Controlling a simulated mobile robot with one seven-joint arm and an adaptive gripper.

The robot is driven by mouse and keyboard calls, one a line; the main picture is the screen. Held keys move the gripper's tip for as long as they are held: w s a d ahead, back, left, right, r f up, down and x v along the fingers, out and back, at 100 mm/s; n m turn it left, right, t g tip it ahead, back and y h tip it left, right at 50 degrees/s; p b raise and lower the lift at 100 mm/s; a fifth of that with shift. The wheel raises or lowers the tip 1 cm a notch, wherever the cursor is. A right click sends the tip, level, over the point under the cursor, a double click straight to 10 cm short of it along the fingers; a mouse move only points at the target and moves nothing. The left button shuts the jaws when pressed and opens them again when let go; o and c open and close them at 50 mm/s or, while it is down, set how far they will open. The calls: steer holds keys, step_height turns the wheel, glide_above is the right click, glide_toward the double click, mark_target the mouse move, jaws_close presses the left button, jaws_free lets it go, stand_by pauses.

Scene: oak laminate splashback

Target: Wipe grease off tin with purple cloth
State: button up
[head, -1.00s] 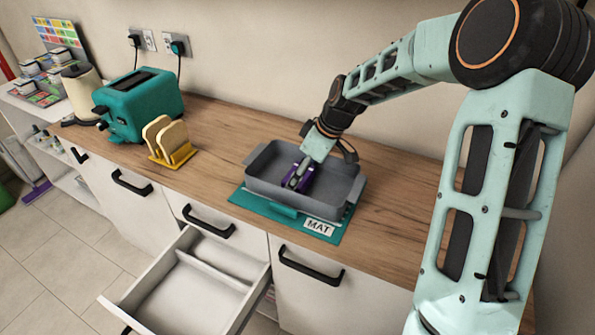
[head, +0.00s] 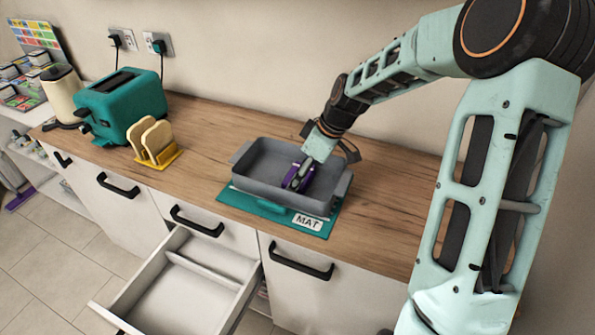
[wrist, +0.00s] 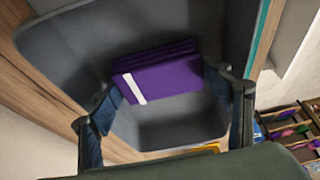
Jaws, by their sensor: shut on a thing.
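The grey, deep rectangular tin (head: 262,188) stands on a teal mat (head: 325,229) marked "MAT" on the counter. My gripper (head: 299,176) reaches down into the tin from behind, right of its middle. It is shut on the folded purple cloth (head: 308,182), low inside the tin. In the wrist view the cloth (wrist: 165,76), with a white stripe, sits between my two fingers, and the tin's grey inside (wrist: 75,55) surrounds it. I cannot make out any grease. The cloth and gripper hide part of the tin's floor.
A yellow rack (head: 160,158) with toast, a teal toaster (head: 125,103) and a cream kettle (head: 62,95) stand to the left. An open, divided drawer (head: 165,295) juts out below the counter's front edge. The counter between rack and tin is clear.

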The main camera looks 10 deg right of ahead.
steer(key=shift+s+d+p, duration=0.2)
steer(key=shift+s+d, duration=0.3)
steer(key=shift+d, duration=0.25)
steer(key=shift+s+d+p, duration=0.15)
steer(key=shift+s+d, duration=0.3)
steer(key=shift+d, duration=0.35)
steer(key=shift+s+d+p, duration=0.2)
steer(key=shift+s+d, duration=0.3)
steer(key=shift+d, duration=0.25)
steer(key=shift+w+a+b, duration=0.25)
steer(key=shift+w+a, duration=0.45)
steer(key=shift+a, duration=0.45)
steer(key=shift+w+a+b, duration=0.2)
steer(key=shift+w+a, duration=0.45)
steer(key=shift+a, duration=0.45)
steer(key=shift+w+a+b, duration=0.25)
steer(key=shift+w+a, duration=0.45)
steer(key=shift+a, duration=0.45)
steer(key=shift+r, duration=0.1)
step_height(320, 180, up, 10)
steer(key=p, duration=0.7)
